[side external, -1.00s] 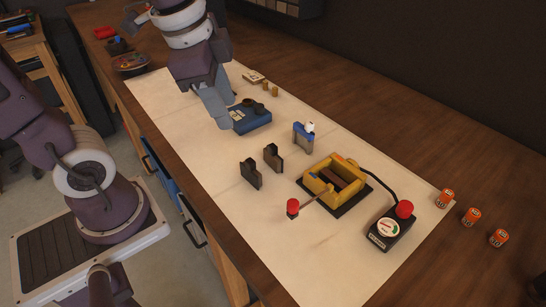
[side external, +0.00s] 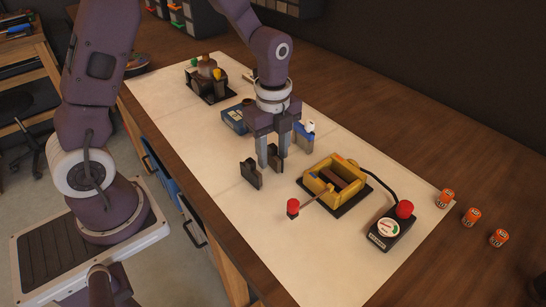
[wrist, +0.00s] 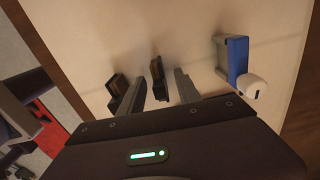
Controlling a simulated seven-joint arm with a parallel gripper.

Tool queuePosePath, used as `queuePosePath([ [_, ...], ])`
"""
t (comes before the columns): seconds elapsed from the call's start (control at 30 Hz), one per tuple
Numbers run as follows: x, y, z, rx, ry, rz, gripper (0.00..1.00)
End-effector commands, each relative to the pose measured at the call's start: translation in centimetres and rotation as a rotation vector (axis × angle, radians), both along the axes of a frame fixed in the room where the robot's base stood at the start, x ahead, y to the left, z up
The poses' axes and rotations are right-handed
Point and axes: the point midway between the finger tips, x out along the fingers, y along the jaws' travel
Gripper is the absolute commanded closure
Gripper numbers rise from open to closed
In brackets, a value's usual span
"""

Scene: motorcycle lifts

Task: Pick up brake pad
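Two dark brake pads stand upright on the pale mat. The nearer-left brake pad (side external: 250,173) is just outside my gripper and also shows in the wrist view (wrist: 118,87). The other brake pad (side external: 274,158) appears between my fingers and also shows in the wrist view (wrist: 157,74). My gripper (side external: 273,147) points down over this second pad, with its two fingers spread on either side of it. In the wrist view my gripper (wrist: 160,88) is open, with a visible gap between fingers and pad. Contact with the pad is not visible.
A yellow open-topped device (side external: 318,182) with a red-knobbed lever lies nearer right, beside a gauge box (side external: 391,230). A blue block (side external: 235,119) is behind.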

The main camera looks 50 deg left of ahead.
Motion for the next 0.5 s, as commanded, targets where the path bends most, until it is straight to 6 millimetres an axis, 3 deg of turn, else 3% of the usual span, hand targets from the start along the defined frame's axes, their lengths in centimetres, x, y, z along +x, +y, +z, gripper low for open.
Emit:
queuePosePath([
  [0.07, 0.0, 0.0, 0.03, 0.0, 0.0, 0.0, 0.62],
  [0.27, 0.0, 0.0, 0.05, 0.0, 0.0, 0.001, 1.0],
  [0.5, 0.01, 0.0, 0.07, 0.0, 0.0, 0.001, 1.0],
])
